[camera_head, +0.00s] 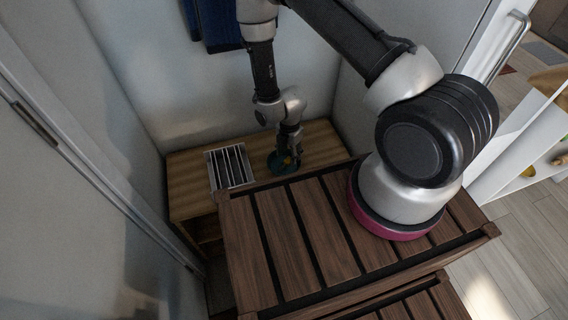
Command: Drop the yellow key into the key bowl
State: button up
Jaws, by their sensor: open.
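The key bowl (274,164) is a small teal bowl on the wooden cabinet top against the back wall. My gripper (291,160) points down at the bowl, over its right part, and covers some of it. My gripper is open. A small yellowish spot (287,160) shows at the bowl beside the fingers; it may be the yellow key, but it is too small to tell its shape or whether it rests in the bowl.
A white slatted rack (229,167) stands left of the bowl on the wooden cabinet (190,187). Dark blue cloth (217,22) hangs on the wall above. A brown slatted wooden surface (310,235) fills the front. White shelves (530,140) stand at the right.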

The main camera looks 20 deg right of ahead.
notch_tip(320, 180, up, 12)
jog(key=shift+w+d, duration=0.2)
jog(key=shift+w, duration=0.1)
dwell(0.4)
jog(key=s+d+r+m+g+h, duration=0.25)
jog(key=s+d+r+m, duration=0.2)
jog(key=s+m, duration=0.45)
jog(key=s+d+r+m+t, duration=0.2)
jog(key=r+m, duration=0.3)
jog(key=r, duration=0.8)
jog(key=s+d+r+m+t+y, duration=0.1)
jog(key=s+d+r+m, duration=0.3)
jog(key=r, duration=0.9)
jog(key=s+d+r+m+t+y, duration=0.1)
jog(key=s+d+r+m+t, duration=0.2)
jog(key=r, duration=1)
jog(key=s+m+t, duration=0.1)
jog(key=s+m, duration=0.1)
jog(key=m, duration=0.1)
jog(key=shift+d, duration=0.4)
